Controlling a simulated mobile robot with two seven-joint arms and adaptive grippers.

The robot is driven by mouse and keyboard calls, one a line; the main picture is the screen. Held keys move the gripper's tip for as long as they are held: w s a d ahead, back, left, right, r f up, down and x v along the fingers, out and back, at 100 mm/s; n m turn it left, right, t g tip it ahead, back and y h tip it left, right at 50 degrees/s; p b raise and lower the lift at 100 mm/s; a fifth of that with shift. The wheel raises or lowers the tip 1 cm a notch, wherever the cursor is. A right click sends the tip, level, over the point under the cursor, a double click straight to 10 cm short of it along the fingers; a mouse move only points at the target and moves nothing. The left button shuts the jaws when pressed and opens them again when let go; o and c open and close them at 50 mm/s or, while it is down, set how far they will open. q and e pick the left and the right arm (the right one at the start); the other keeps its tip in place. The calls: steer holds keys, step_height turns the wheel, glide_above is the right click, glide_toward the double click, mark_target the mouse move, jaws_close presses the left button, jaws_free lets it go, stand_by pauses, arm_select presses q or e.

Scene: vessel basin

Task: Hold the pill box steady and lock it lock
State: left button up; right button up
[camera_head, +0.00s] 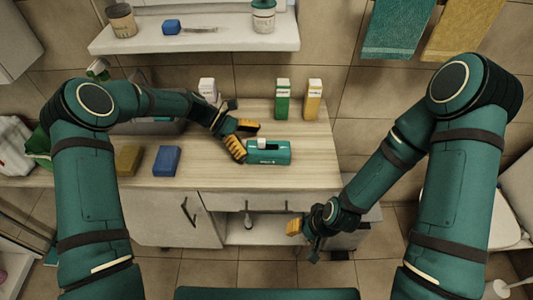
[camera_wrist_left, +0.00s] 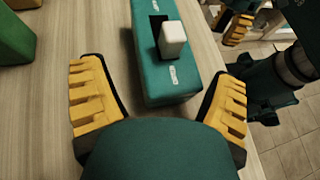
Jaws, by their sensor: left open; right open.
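The pill box (camera_head: 272,155) is a teal block lying on the wooden counter near its front edge. A white lock piece (camera_head: 262,144) sits in a dark slot on its top. In the left wrist view the pill box (camera_wrist_left: 172,85) lies between the spread yellow fingers, and the white lock piece (camera_wrist_left: 172,38) stands up from the slot. My left gripper (camera_head: 246,137) is open at the left end of the pill box; I cannot tell whether a finger touches it. My right gripper (camera_head: 302,230) hangs in front of the counter, below and right of the box, apart from it.
A blue block (camera_head: 167,160) and a tan block (camera_head: 128,160) lie left on the counter. A green carton (camera_head: 283,102), a yellow carton (camera_head: 314,101) and a white bottle (camera_head: 207,90) stand at the back. A wall shelf (camera_head: 200,42) hangs above. The counter right of the box is clear.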

mark_target(265, 150)
arm_select(q)
steer(key=shift+b+x, duration=0.3)
steer(key=shift+x, duration=2.25)
arm_select(e)
steer(key=shift+s+f, duration=0.2)
steer(key=shift+f, duration=0.25)
arm_select(q)
steer(key=c, duration=0.5)
arm_select(e)
steer(key=shift+c, duration=0.4)
